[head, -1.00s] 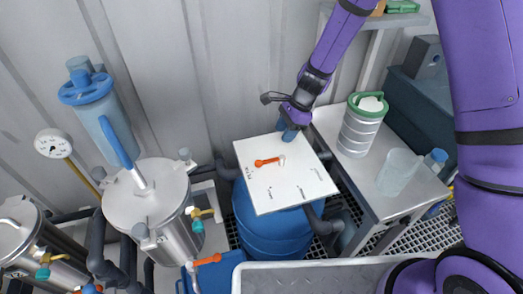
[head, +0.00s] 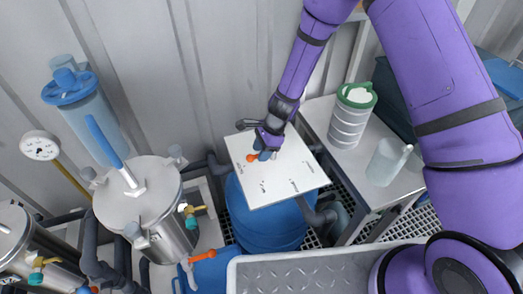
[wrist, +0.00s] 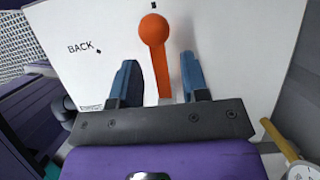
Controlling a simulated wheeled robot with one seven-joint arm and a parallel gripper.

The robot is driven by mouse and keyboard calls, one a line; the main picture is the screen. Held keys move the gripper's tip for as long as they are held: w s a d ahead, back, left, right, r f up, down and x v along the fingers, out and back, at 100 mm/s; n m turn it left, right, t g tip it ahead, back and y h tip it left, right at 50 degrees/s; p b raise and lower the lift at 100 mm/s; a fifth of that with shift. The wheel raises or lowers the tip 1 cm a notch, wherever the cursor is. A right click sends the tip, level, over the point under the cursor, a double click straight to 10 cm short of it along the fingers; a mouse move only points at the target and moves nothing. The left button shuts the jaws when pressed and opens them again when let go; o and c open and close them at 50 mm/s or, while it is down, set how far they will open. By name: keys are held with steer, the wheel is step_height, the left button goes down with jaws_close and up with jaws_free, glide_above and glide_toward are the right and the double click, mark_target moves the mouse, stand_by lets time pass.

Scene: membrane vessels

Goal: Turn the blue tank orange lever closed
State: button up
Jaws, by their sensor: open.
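The blue tank (head: 268,222) stands in the middle of the head view with a white square panel (head: 290,185) on top. The orange lever (head: 252,158) lies on this panel, partly hidden by my gripper in the head view. In the wrist view the orange lever (wrist: 158,55) has a round knob and its shaft runs down between my two blue fingers. My gripper (wrist: 160,80) is open, with one finger on each side of the shaft and a visible gap on both sides. My gripper (head: 263,154) is over the back part of the panel.
The panel carries printed marks such as "BACK". Another orange-handled valve (head: 203,256) sits lower left of the tank. A steel vessel (head: 140,210) stands at left, a steel side table (head: 375,190) at right, and a grey metal tray (head: 320,268) in front.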

jaws_close()
